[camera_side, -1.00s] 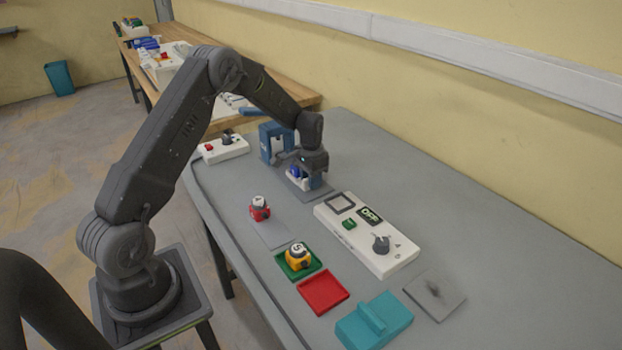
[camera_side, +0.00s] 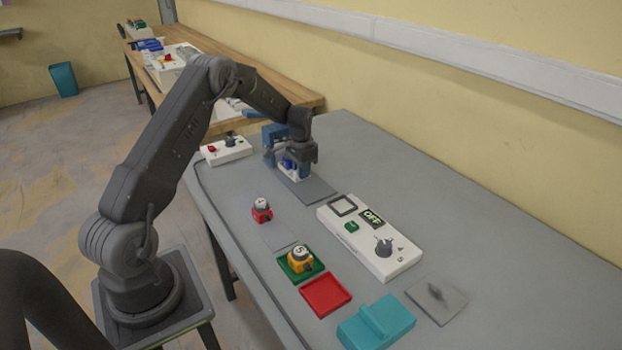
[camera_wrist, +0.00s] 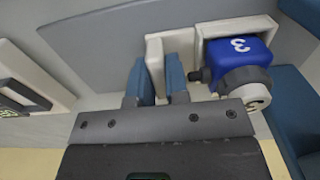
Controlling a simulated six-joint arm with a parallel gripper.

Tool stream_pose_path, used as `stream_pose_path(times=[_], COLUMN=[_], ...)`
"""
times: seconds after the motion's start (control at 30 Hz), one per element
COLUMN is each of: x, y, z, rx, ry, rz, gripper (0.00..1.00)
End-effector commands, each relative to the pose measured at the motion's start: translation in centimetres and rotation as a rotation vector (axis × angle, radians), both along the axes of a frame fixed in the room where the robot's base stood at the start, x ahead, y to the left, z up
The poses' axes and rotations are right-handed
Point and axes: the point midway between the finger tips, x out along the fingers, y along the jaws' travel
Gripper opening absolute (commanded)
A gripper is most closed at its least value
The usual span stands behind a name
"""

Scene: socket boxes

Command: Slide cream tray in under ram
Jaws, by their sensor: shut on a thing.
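My gripper (camera_wrist: 158,85) is shut on the upright handle of the cream tray (camera_wrist: 268,24) in the wrist view. A blue block (camera_wrist: 232,52) with a white 3 and a grey cylindrical part sits in the tray. In the side view the tray (camera_side: 281,167) lies low on a grey plate (camera_side: 313,190), close to the blue press (camera_side: 270,137). My gripper (camera_side: 298,165) partly covers the tray and the press there. The ram itself is hidden, so I cannot tell how far under it the tray is.
A white control box (camera_side: 368,240) with a knob and an OFF display stands to the right. A red block (camera_side: 262,212), a green tray (camera_side: 291,272) with a yellow block, an empty red tray (camera_side: 326,295) and a teal block (camera_side: 376,324) lie nearer. Another white box (camera_side: 226,150) stands left.

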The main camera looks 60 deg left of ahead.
Motion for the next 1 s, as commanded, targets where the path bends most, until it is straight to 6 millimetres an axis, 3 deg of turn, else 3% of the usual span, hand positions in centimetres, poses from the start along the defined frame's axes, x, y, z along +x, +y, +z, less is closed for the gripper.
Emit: stream_pose_path(times=[0.13, 0.43, 0.47, 0.7, 1.0], x=[0.0, 0.0, 0.1, 0.0, 0.0], y=[1.8, 1.9, 1.9, 1.8, 1.8], z=[0.0, 0.1, 0.1, 0.0, 0.3], rx=[0.000, 0.000, 0.000, 0.000, 0.000], ry=[-0.003, -0.004, -0.004, -0.002, -0.002], rz=[0.002, 0.001, 0.001, 0.000, 0.000], gripper=[0.00, 0.00, 0.17, 0.40, 0.40])
